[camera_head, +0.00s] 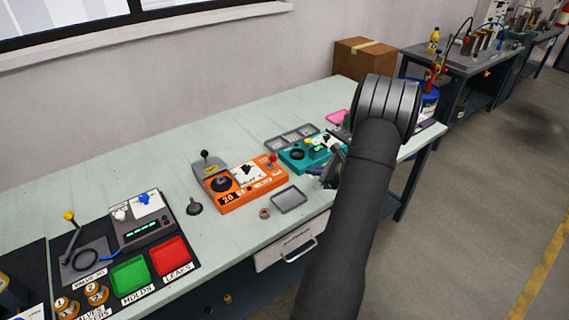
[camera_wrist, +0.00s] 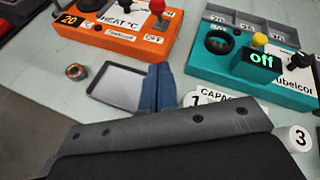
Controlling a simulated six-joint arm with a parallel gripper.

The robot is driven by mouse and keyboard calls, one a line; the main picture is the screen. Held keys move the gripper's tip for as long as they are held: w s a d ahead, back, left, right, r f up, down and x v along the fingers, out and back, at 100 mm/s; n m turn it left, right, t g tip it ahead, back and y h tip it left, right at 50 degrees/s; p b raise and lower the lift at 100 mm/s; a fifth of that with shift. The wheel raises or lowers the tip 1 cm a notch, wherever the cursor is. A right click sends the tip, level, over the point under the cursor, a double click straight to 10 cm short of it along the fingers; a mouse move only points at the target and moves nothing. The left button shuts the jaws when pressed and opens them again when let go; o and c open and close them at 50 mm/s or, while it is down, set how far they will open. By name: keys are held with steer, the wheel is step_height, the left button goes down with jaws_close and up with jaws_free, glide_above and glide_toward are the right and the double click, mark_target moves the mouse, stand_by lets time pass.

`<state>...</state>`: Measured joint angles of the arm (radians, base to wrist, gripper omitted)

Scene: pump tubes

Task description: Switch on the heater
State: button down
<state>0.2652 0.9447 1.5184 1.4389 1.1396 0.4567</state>
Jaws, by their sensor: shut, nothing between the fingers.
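The orange heater box (camera_head: 243,185) stands on the bench, with a "20" display, a dark dial, a white "HEAT °C" panel and a red-knobbed lever (camera_head: 271,159). In the wrist view the box (camera_wrist: 118,38) is at the upper left, and its red knob (camera_wrist: 157,6) is at the top edge beside an "OFF" label. My gripper (camera_head: 325,176) is shut and empty, right of the heater and close to the teal box. In the wrist view its blue-grey fingers (camera_wrist: 158,84) show beside the grey tray, apart from the red knob. My arm partly covers the teal box in the head view.
A teal box (camera_wrist: 240,62) with a yellow knob and an "off" display stands right of the heater. A grey tray (camera_head: 289,199) and a small copper-coloured ring (camera_head: 265,213) lie in front. Green (camera_head: 130,275) and red (camera_head: 170,255) trays are at the left.

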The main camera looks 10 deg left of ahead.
steer(key=shift+s+d+m, duration=0.25)
steer(key=shift+d+m, duration=0.4)
steer(key=shift+m, duration=0.05)
steer(key=shift+y, duration=0.3)
glide_toward(272, 162)
steer(key=f, duration=0.1)
steer(key=w+f, duration=0.2)
steer(key=f, duration=0.1)
steer(key=shift+f, duration=0.15)
steer(key=a, duration=0.1)
steer(key=w+a+r, duration=0.1)
steer(key=a, duration=0.1)
steer(key=shift+r, duration=0.1)
steer(key=shift+w+a+r, duration=0.1)
steer(key=shift+a+r, duration=0.05)
steer(key=shift+a, duration=0.15)
steer(key=shift+r, duration=0.1)
